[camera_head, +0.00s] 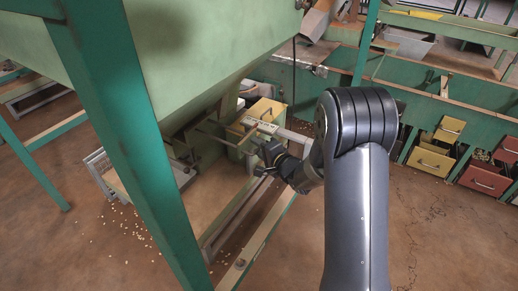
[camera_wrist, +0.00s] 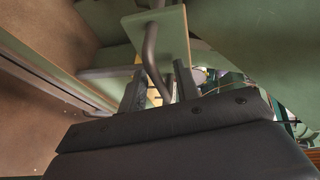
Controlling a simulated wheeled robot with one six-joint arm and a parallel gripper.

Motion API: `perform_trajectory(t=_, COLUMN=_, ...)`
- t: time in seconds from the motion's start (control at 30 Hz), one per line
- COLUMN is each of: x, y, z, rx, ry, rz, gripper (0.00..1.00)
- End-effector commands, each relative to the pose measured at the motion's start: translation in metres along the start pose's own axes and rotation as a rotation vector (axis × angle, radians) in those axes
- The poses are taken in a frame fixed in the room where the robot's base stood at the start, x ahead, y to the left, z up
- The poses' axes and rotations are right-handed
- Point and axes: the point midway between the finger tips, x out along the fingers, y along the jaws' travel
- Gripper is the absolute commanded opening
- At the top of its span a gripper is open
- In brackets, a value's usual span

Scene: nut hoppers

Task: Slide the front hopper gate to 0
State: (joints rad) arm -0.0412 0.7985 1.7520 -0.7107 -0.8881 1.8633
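The pale green hopper (camera_head: 210,45) fills the upper left of the head view, its chute narrowing toward my gripper. My gripper (camera_head: 266,158) is small and dark beneath the chute, beside thin rods and a pale scale-like strip (camera_head: 266,127). In the wrist view, a bent grey bar (camera_wrist: 151,60) runs down past a green plate (camera_wrist: 160,32), which looks like the gate and its handle. My gripper (camera_wrist: 158,88) has its two fingers apart, with the bar's lower end between them. I cannot tell whether they touch it. The scale's numbers and the gate's setting are unreadable.
A green post (camera_head: 125,130) stands in front at left. A low rail (camera_head: 265,240) runs beneath my gripper. Loose nuts (camera_head: 130,225) lie on the brown floor. Yellow (camera_head: 430,160) and red (camera_head: 484,180) drawers stand at right. Floor at lower right is clear.

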Motion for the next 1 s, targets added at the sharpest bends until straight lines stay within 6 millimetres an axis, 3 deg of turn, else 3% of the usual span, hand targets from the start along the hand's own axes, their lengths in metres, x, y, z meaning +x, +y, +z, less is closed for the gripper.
perform_trajectory(t=0.37, x=0.0, y=0.0, z=0.0, rx=0.0, ry=0.0, rz=0.0, gripper=0.0)
perform_trajectory(t=0.83, x=0.001, y=0.0, z=0.001, rx=0.0, ry=-0.001, rz=0.001, gripper=0.0)
perform_trajectory(t=1.0, x=0.024, y=-0.009, z=0.011, rx=-0.002, ry=-0.004, rz=0.002, gripper=0.0)
